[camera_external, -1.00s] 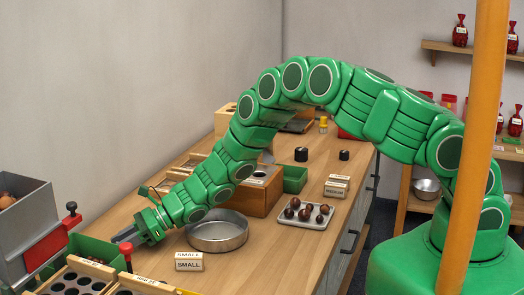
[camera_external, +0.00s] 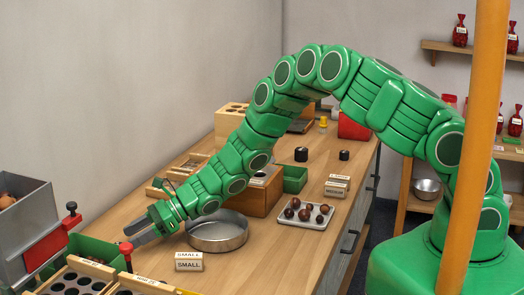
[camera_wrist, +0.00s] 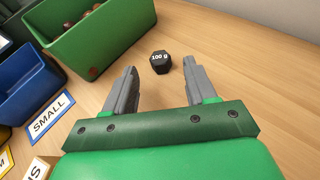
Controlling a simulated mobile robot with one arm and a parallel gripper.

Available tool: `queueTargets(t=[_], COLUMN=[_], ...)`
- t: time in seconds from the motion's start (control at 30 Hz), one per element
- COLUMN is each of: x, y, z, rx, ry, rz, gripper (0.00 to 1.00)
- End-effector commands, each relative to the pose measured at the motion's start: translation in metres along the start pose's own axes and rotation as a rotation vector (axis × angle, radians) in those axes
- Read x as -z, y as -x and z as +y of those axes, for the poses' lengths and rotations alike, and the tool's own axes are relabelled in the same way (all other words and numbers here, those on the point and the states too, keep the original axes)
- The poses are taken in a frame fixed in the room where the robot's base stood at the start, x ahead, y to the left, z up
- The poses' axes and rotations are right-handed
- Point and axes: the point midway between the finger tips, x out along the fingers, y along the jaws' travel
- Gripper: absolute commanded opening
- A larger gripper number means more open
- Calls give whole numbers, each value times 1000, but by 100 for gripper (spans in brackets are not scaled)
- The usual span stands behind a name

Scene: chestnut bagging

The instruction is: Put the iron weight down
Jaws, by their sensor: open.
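The iron weight (camera_wrist: 160,62) is a small black piece marked "100 g". In the wrist view it stands on the wooden counter, just beyond and between my fingertips, apart from both. My gripper (camera_wrist: 162,82) is open and empty. In the external view my gripper (camera_external: 132,238) is low over the left part of the counter, by the green bin; the weight cannot be made out there.
A green bin (camera_wrist: 110,38) with a few chestnuts and a blue bin (camera_wrist: 28,88) stand left of my gripper, with a "SMALL" sign (camera_wrist: 50,116). A round metal pan (camera_external: 218,236) stands right of my gripper. Counter right of the weight is clear.

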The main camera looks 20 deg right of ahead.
Motion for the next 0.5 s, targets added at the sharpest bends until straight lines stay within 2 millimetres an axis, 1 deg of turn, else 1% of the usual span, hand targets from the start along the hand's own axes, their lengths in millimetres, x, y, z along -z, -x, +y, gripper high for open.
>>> queueTargets(t=[0.03,0.2,0.5], x=[-1,-3,-2], y=[8,31,65], z=[-1,-2,-1], rx=[2,2,2], ry=[-2,1,1], rz=[-3,-6,-4], gripper=[56,56,56])
